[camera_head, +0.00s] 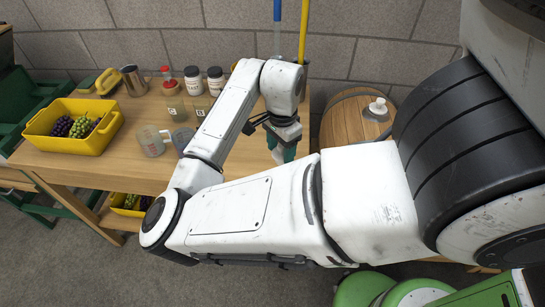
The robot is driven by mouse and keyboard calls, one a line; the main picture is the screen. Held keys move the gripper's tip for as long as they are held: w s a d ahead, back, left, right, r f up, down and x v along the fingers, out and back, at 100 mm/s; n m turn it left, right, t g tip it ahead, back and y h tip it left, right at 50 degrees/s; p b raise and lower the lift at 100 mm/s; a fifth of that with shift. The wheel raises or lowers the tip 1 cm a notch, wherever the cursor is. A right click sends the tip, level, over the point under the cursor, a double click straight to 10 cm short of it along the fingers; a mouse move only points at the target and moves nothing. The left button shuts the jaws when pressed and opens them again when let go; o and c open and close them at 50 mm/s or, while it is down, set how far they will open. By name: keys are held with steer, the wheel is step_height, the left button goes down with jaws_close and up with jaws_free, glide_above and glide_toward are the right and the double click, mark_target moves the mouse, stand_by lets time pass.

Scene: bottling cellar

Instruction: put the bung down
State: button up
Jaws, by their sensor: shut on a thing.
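My gripper (280,149) is above the right end of the wooden table, beside my forearm, pointing down. Its green fingers are shut on a small pale thing, which I take to be the bung; the fingers hide most of it. I cannot tell whether it touches the table. The wooden table (80,170) stretches to the left. On the right, a wooden barrel (345,122) has a small white stopper-like piece (378,106) on its top.
A yellow crate (60,147) with grapes stands at the table's left. Blue (277,30) and yellow (303,30) poles rise behind. My arm hides the table's front right.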

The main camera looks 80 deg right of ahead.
steer(key=w+f, duration=0.1)
steer(key=w+d+f, duration=0.1)
steer(key=f, duration=0.1)
steer(key=shift+w+d, duration=0.1)
steer(key=shift+f+p, duration=0.45)
steer(key=shift+f, duration=1.15)
steer(key=shift+f, duration=0.2)
steer(key=o, duration=1)
steer(key=shift+o, duration=0.2)
